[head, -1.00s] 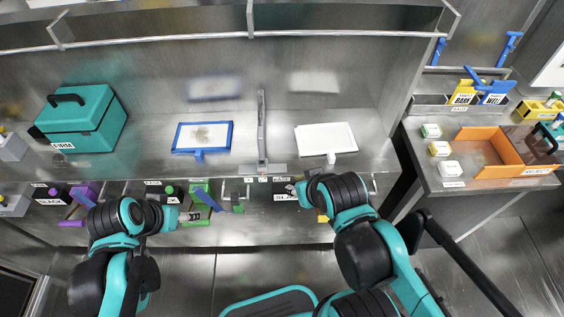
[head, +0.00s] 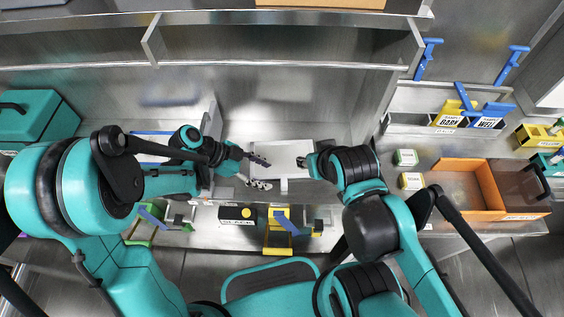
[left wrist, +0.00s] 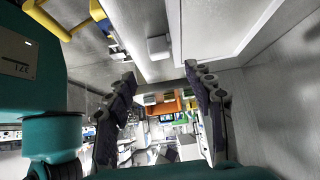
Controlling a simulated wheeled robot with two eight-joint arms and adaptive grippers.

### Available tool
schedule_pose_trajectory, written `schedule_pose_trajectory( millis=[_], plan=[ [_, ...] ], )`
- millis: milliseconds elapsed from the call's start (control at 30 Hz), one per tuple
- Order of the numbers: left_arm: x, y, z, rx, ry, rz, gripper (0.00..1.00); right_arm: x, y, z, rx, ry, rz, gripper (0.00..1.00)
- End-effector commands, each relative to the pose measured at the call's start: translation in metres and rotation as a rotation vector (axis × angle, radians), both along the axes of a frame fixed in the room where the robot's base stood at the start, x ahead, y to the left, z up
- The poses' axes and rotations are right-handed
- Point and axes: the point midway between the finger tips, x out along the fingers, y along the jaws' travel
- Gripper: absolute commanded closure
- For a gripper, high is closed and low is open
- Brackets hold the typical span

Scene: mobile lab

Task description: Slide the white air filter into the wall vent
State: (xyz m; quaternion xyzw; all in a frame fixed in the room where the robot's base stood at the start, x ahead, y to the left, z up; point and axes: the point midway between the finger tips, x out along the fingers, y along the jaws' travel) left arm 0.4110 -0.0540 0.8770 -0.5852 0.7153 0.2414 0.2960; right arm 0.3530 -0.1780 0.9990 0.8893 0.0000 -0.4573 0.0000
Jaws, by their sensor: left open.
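The white air filter (head: 284,155) lies flat on the metal bench in the head view, its small white handle (head: 284,185) at the near edge. In the left wrist view the white filter (left wrist: 215,30) crosses the top, with its handle (left wrist: 158,48) near the centre. My left gripper (head: 266,174) is open and empty at the filter's left side, its fingers pointing right. Its spread fingers also show in the left wrist view (left wrist: 160,75). My right gripper (head: 306,162) is beside the filter's right edge, mostly hidden by its arm. I cannot make out the wall vent.
A blue-framed filter (head: 146,135) lies left of a metal divider (head: 207,125), partly behind my left arm. A teal toolbox (head: 40,118) stands far left. A yellow holder (head: 278,238) hangs below the bench front. An orange tray (head: 460,164) and small boxes stand on the right-hand counter.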

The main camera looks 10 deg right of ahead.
Motion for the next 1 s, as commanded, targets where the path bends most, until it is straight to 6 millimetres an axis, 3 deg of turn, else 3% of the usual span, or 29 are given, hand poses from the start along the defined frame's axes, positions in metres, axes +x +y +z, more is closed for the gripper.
schedule_pose_trajectory(
  millis=[600,867,1000],
  plan=[
    [-0.010,-0.048,-0.052,0.001,0.000,0.001,0.47,0.000,0.000,-0.035,0.000,0.000,0.000,0.60],
    [-0.010,-0.051,-0.053,0.001,0.001,0.004,0.47,0.000,0.000,-0.034,0.000,0.000,0.000,0.60],
    [-0.010,-0.051,-0.052,0.002,0.000,0.004,0.83,0.000,0.000,-0.034,0.000,0.000,0.000,0.60]
  ],
)
